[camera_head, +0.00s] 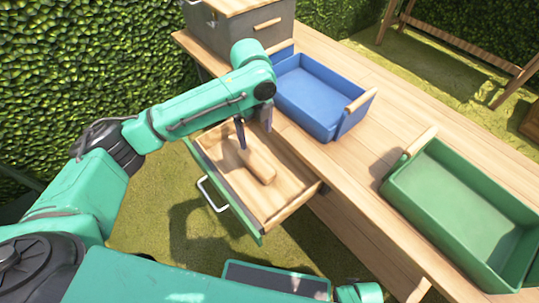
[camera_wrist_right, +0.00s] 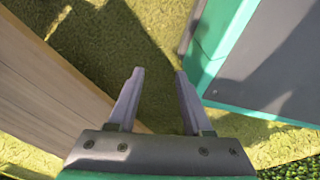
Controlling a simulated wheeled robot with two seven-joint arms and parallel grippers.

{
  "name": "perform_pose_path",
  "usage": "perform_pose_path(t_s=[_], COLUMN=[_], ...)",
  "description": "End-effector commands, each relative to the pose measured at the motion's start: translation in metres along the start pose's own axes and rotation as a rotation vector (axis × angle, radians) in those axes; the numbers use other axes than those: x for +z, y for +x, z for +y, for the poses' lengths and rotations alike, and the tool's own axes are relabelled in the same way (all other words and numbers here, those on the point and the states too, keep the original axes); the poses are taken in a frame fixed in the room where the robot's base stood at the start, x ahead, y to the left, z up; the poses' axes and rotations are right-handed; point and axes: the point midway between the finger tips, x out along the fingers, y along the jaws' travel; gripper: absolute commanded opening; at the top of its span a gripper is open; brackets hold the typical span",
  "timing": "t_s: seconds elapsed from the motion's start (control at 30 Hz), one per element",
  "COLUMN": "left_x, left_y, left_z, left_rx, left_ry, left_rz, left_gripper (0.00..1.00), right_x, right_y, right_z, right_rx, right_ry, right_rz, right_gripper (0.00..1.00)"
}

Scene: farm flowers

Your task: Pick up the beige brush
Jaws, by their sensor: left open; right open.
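In the head view the beige brush (camera_head: 260,166) lies in the open wooden drawer (camera_head: 291,205), which sticks out from the table's front. My left arm comes in from the left, and my left gripper (camera_head: 253,133) points down over the drawer, open. Its fingertips are just above and beside the far end of the brush. Nothing shows between the fingers, and I cannot tell whether they touch the brush. My right gripper (camera_wrist_right: 152,92) is open and empty in the right wrist view, above the grass.
A blue bin (camera_head: 308,99) stands on the wooden table (camera_head: 376,208) behind the drawer. A green bin (camera_head: 397,190) stands to the right. A grey box (camera_head: 231,36) stands at the far left end. The drawer has a metal handle (camera_head: 209,195). Hedges stand behind.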

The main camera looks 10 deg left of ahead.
Motion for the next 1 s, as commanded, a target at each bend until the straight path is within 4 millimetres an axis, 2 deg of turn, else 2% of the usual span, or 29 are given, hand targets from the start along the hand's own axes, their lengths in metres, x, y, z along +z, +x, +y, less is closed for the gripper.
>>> perform_pose_path(t_s=[0.2,0.33,0.53,0.7,0.8,1.0], left_x=[-0.001,-0.001,-0.001,-0.003,-0.003,-0.003], left_y=[0.056,0.083,0.096,0.13,0.142,0.142], left_z=[0.001,0.001,0.0,0.001,0.001,0.0], left_rx=[0.005,0.003,0.001,0.003,0.002,0.0], left_ry=[-0.003,-0.002,-0.001,-0.001,-0.001,0.0], left_rz=[0.002,0.001,0.0,0.001,0.0,0.0], left_gripper=[0.95,0.95,0.95,0.95,0.95,0.95], right_x=[-0.023,-0.036,-0.043,-0.06,-0.066,-0.067], right_y=[-0.003,-0.011,-0.016,-0.026,-0.033,-0.036], right_z=[-0.001,-0.002,-0.002,-0.003,-0.004,-0.004], right_rx=[-0.003,-0.004,-0.005,-0.008,-0.01,-0.01], right_ry=[0.011,0.018,0.021,0.027,0.028,0.028], right_rz=[0.007,0.009,0.009,0.017,0.015,0.014], right_gripper=[0.5,0.5,0.5,0.5,0.5,0.5])
